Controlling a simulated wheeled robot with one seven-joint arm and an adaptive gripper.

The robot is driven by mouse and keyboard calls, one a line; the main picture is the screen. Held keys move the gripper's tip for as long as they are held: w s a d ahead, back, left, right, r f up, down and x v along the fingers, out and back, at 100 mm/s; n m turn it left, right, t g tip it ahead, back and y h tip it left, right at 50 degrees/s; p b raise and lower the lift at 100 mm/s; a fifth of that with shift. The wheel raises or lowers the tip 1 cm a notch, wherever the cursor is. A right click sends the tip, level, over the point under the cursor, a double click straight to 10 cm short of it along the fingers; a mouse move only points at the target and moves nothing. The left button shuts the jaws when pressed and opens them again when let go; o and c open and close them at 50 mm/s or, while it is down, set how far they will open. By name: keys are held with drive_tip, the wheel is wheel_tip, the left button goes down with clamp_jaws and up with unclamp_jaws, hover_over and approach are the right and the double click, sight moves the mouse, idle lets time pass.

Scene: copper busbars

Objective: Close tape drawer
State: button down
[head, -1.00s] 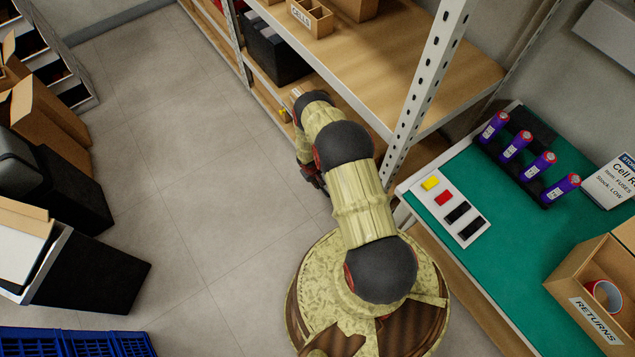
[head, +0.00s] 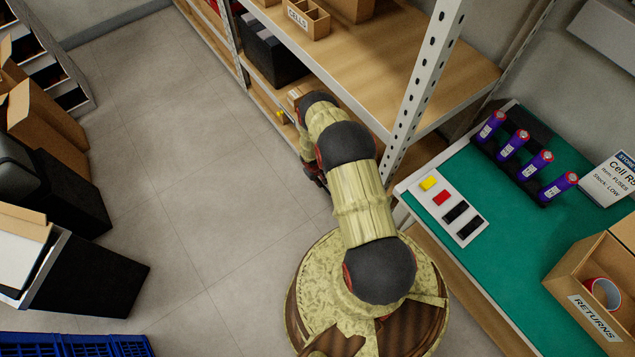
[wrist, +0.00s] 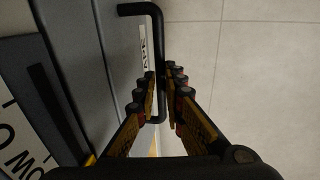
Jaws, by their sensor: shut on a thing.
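The tape drawer (wrist: 118,62) shows in the wrist view as a grey front with a partly hidden label ending in "APE" (wrist: 143,42). A black bar handle (wrist: 157,30) stands off its front. My gripper (wrist: 161,80) has its two fingers on either side of this handle and is shut on it. How far the drawer stands open I cannot tell. In the head view my gripper (head: 316,176) is mostly hidden behind my arm, low beside the shelf rack, and the drawer cannot be made out.
A metal shelf rack (head: 425,75) stands close to my arm. A green-topped bench (head: 500,240) is at the right. Black bins (head: 90,270) and cardboard boxes (head: 45,125) line the left. The grey floor (head: 180,180) between is clear.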

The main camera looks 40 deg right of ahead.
drive_tip(key=shift+d, duration=0.2)
drive_tip(key=c, duration=2)
unclamp_jaws()
drive_tip(key=shift+d, duration=0.1)
drive_tip(key=shift+o, duration=0.6)
drive_tip(key=shift+r, duration=0.15)
wheel_tip(320, 180, up, 12)
drive_tip(key=a, duration=0.2)
drive_tip(key=shift+a+f, duration=0.15)
drive_tip(key=shift+f, duration=0.1)
